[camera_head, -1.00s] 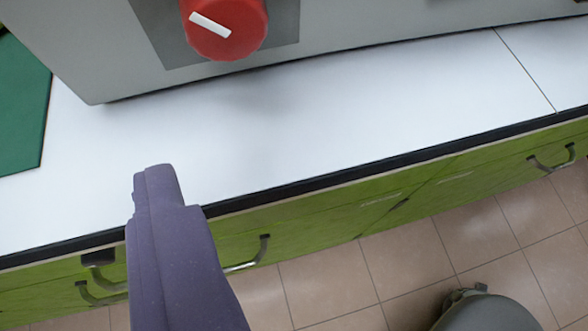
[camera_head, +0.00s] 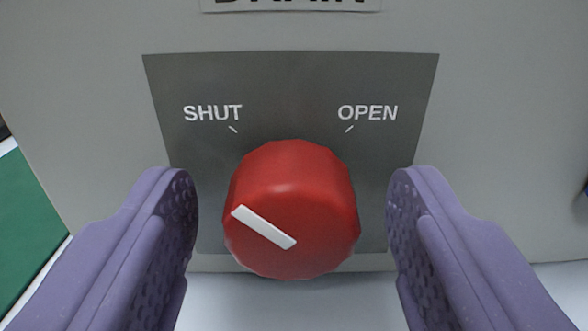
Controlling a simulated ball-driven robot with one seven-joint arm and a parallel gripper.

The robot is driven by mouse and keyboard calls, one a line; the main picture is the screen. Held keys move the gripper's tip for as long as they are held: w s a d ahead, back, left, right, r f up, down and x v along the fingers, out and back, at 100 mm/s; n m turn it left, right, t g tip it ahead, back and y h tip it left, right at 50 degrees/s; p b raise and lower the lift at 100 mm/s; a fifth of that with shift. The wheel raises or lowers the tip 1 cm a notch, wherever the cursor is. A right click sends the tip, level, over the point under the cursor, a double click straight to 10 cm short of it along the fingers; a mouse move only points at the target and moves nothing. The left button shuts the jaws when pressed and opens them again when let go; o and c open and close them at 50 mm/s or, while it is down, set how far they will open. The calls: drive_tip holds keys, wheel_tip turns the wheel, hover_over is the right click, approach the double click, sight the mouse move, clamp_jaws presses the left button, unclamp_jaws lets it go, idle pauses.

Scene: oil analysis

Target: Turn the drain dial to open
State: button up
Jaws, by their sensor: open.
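The red drain dial (camera_head: 292,200) sits on a dark grey panel (camera_head: 290,85), below the centre of the view. Its white pointer (camera_head: 264,227) slants up to the left, toward the SHUT side. The SHUT label (camera_head: 212,113) is at the panel's upper left and the OPEN label (camera_head: 368,113) at its upper right. My gripper (camera_head: 292,205) is open, with one purple finger on each side of the dial. A visible gap shows between each finger and the dial in the picture.
The grey machine face (camera_head: 80,80) fills the background, with a partly cut-off label (camera_head: 290,4) above the panel. A white counter (camera_head: 290,300) lies below. A green surface (camera_head: 25,225) is at the left edge.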

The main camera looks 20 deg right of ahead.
drive_tip(key=c, duration=1.1)
drive_tip(key=shift+o, duration=0.2)
drive_tip(key=shift+f+m, duration=0.1)
drive_tip(key=shift+m, duration=0.3)
drive_tip(key=m+b, duration=0.3)
drive_tip(key=m, duration=0.1)
drive_tip(key=shift+f+m+b, duration=0.1)
drive_tip(key=shift+m+b, duration=0.25)
drive_tip(key=shift+m, duration=0.05)
drive_tip(key=m+b, duration=0.7)
drive_tip(key=m, duration=0.5)
drive_tip(key=shift+b, duration=0.3)
drive_tip(key=shift+m, duration=0.3)
